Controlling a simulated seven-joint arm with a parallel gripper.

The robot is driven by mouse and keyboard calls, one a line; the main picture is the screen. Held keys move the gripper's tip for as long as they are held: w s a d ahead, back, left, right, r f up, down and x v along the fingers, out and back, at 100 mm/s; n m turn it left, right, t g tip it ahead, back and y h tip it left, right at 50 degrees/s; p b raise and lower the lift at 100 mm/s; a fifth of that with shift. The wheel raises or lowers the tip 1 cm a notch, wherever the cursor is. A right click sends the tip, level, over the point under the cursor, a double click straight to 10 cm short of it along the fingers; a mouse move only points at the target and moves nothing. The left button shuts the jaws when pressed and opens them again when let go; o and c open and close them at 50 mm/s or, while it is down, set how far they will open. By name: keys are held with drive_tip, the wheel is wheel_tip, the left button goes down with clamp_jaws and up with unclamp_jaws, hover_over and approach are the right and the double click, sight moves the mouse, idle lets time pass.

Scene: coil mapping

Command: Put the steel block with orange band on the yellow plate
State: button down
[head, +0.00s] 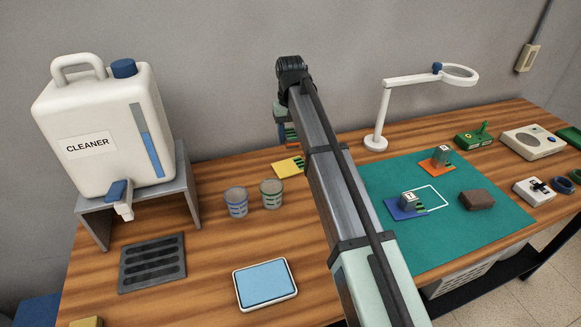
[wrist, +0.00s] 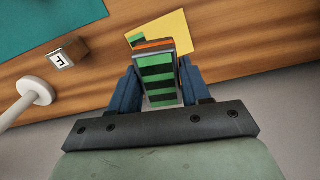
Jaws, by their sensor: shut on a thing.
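My gripper (wrist: 156,85) is shut on the steel block with orange band (wrist: 158,80). Its green-and-dark striped face and grey edges show between the blue fingers in the wrist view, with the orange band at its far end. The block appears raised above the plate; the exact gap cannot be told.
A block with a lettered label (wrist: 64,57) stands left of my gripper, near the white lamp base (wrist: 35,90). Two cups (head: 236,201) stand in front of the plate. A green mat (head: 440,240) holds a blue plate (head: 396,212) and an orange plate (head: 431,164), each with a block.

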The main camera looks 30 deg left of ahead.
sight(290, 166)
drive_tip(key=shift+w+a+n, duration=0.2)
drive_tip(key=shift+w+n, duration=0.05)
drive_tip(key=shift+n, duration=0.25)
drive_tip(key=shift+f, duration=4.95)
drive_tip(key=shift+f, duration=0.15)
drive_tip(key=c, duration=0.5)
unclamp_jaws()
wheel_tip(290, 166, up, 12)
drive_tip(key=shift+r, duration=0.15)
